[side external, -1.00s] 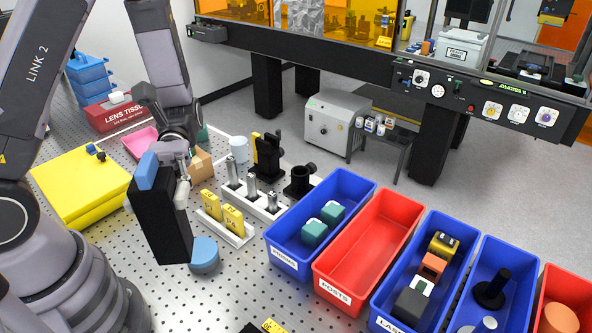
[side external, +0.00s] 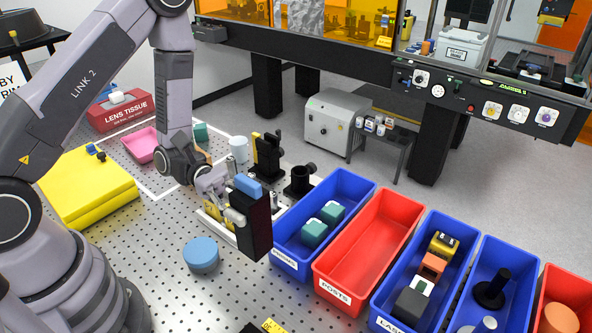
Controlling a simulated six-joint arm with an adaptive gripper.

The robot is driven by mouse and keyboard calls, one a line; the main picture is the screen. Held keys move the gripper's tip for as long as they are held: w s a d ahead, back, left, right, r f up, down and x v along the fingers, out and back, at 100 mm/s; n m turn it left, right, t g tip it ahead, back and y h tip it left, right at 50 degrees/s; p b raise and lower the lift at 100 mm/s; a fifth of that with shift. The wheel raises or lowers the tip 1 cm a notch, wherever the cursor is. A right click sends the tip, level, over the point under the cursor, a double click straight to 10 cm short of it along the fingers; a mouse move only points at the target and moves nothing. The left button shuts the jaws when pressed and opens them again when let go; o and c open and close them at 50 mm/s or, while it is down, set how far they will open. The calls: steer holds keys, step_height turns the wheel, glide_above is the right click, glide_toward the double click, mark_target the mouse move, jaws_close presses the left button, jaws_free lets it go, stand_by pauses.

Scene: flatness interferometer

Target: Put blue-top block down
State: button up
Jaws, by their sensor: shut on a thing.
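The blue-top block (side external: 254,227) is a tall black block with a blue top (side external: 248,186). My gripper (side external: 232,210) is shut on it from its left side and holds it upright, slightly tilted. It is in front of the white post rack, beside the left wall of the nearest blue bin. I cannot tell whether its lower end touches the table (side external: 150,255) or hangs just above it. The block and my gripper hide part of the rack and its yellow pieces (side external: 214,216).
A round blue-topped piece (side external: 202,252) stands on the perforated table to the left of the block. A blue bin (side external: 283,260) with teal cubes and an empty red bin (side external: 335,290) stand to the right. Black mounts (side external: 268,155) stand behind.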

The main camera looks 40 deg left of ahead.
step_height(320, 180, down, 15)
steer(key=shift+f, duration=0.2)
stand_by(0.4)
steer(key=o, duration=1.2)
steer(key=shift+f, duration=0.1)
steer(key=shift+o, duration=0.2)
